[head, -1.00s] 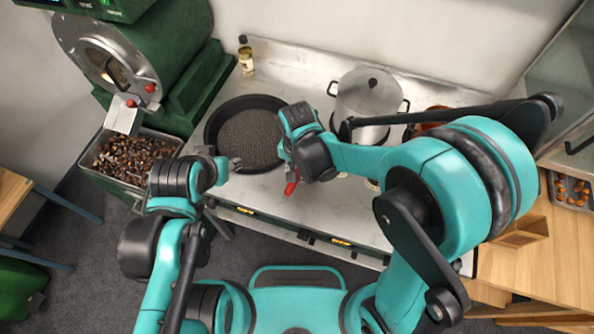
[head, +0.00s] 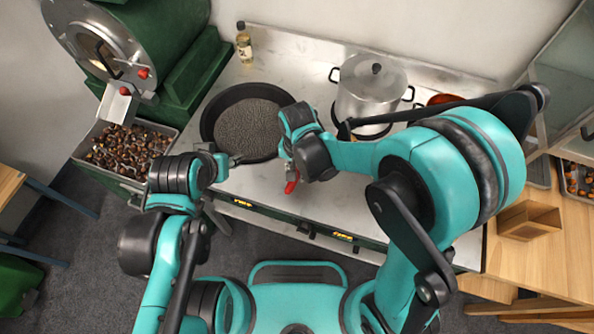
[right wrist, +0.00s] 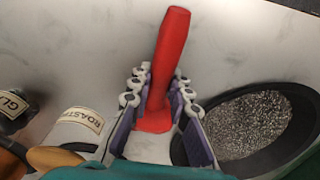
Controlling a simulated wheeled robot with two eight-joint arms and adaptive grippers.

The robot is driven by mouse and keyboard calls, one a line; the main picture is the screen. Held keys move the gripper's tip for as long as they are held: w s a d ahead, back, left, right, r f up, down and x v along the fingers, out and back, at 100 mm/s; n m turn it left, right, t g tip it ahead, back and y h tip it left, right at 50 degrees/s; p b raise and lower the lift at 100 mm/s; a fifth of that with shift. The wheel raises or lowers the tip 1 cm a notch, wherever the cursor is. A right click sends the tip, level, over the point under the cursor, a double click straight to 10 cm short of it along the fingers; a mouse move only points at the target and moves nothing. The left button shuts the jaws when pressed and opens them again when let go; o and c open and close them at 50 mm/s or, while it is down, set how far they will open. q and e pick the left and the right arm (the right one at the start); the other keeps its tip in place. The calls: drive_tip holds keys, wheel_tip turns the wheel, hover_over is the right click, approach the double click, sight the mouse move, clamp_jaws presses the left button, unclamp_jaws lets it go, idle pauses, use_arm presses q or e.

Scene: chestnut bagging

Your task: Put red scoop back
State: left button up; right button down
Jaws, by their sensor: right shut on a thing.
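The red scoop (head: 291,187) is mostly hidden by my right gripper in the head view; only a bit of red shows below it. In the right wrist view its red handle (right wrist: 172,55) rises between the fingers.
A black pan (head: 207,125) of dark grains sits on the steel counter (head: 300,75). A lidded pot (head: 370,95) stands behind my right arm and a bottle (head: 244,45) at the back. A chestnut bin (head: 80,152) is at left. A wooden box (head: 530,222) stands on the right table.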

drive_tip(key=shift+f+b, duration=0.45)
drive_tip(key=shift+f, duration=0.1)
drive_tip(key=c, duration=1.3)
unclamp_jaws()
drive_tip(key=shift+c, duration=0.2)
drive_tip(key=shift+r, duration=0.1)
